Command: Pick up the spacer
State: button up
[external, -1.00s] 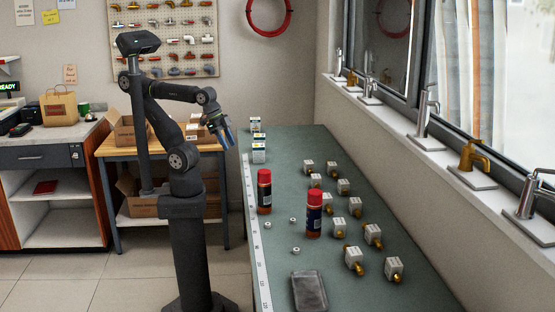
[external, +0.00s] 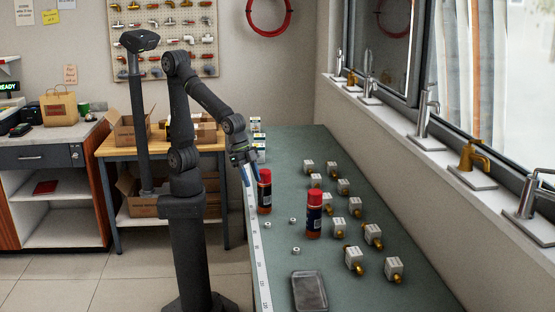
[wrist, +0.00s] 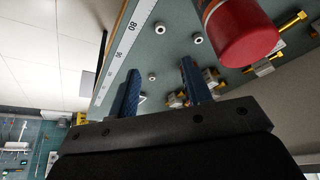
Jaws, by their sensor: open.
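Three small pale ring-shaped pieces, which look like spacers or nuts, lie on the green bench: one by the ruler edge (external: 267,225), one a little right (external: 292,220) and one nearer the camera (external: 296,250). I cannot tell which is the spacer. In the wrist view small rings show at the top (wrist: 160,27), to its right (wrist: 197,38) and lower (wrist: 152,76). My gripper (external: 250,180) is open and empty, with blue fingers pointing down above the bench's left edge, beside the black, red-capped can. It also shows in the wrist view (wrist: 160,68).
Two red-capped cans, one left (external: 265,192) and one right (external: 313,215), stand near the rings. Several white blocks with brass fittings (external: 355,207) fill the right side. A grey tray (external: 309,291) lies in front. A ruler strip (external: 257,250) runs along the left edge.

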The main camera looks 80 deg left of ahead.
send_near(268, 224)
jog(key=shift+w+f, duration=0.25)
jog(key=shift+f, duration=0.8)
jog(key=shift+x, duration=2.95)
jog(key=shift+d, duration=0.1)
grip_shut()
